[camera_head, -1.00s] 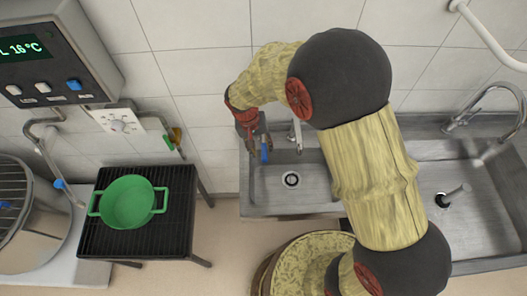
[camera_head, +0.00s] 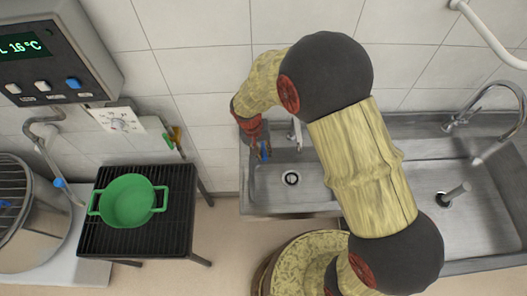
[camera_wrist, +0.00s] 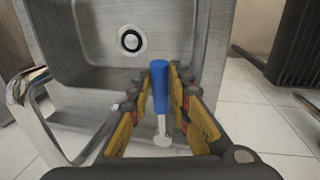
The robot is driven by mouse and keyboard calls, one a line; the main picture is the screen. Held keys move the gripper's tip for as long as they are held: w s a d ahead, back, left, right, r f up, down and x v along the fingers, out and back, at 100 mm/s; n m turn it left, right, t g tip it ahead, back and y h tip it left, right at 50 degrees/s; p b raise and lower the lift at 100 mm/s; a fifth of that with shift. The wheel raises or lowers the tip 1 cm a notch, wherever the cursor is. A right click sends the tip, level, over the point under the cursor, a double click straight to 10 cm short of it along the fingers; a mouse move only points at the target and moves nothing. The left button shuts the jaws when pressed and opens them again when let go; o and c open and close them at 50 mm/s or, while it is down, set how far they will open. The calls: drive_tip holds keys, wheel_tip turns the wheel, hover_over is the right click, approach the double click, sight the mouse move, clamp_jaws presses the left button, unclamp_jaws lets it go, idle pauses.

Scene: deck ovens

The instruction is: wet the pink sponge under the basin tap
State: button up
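I see no pink sponge in either view. The basin tap (camera_head: 296,134) is a chrome spout at the back of the left basin; it also shows at the left of the wrist view (camera_wrist: 38,118). A blue-tipped lever (camera_wrist: 160,86) on a thin metal stem stands beside the spout. My gripper (camera_head: 262,155) is over the left rear of this basin, at the lever. In the wrist view my gripper (camera_wrist: 161,82) has one finger on each side of the blue tip, with a narrow gap; contact is unclear. No water stream is visible.
The left basin (camera_head: 325,185) is empty around its drain (camera_head: 291,178). A second basin (camera_head: 425,180) with a curved faucet (camera_head: 500,90) lies right. A green pot (camera_head: 128,201) sits on a black rack (camera_head: 175,225) at left. A round patterned container (camera_head: 300,255) stands in front.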

clamp_jaws()
idle(0.4)
drive_tip(key=shift+w+a+m+b, duration=0.2)
drive_tip(key=shift+a+m+b, duration=0.35)
drive_tip(key=shift+a+m, duration=0.45)
drive_tip(key=o, duration=0.5)
unclamp_jaws()
wheel_tip(320, 180, up, 12)
drive_tip(key=a, duration=0.2)
drive_tip(key=shift+w+a, duration=0.2)
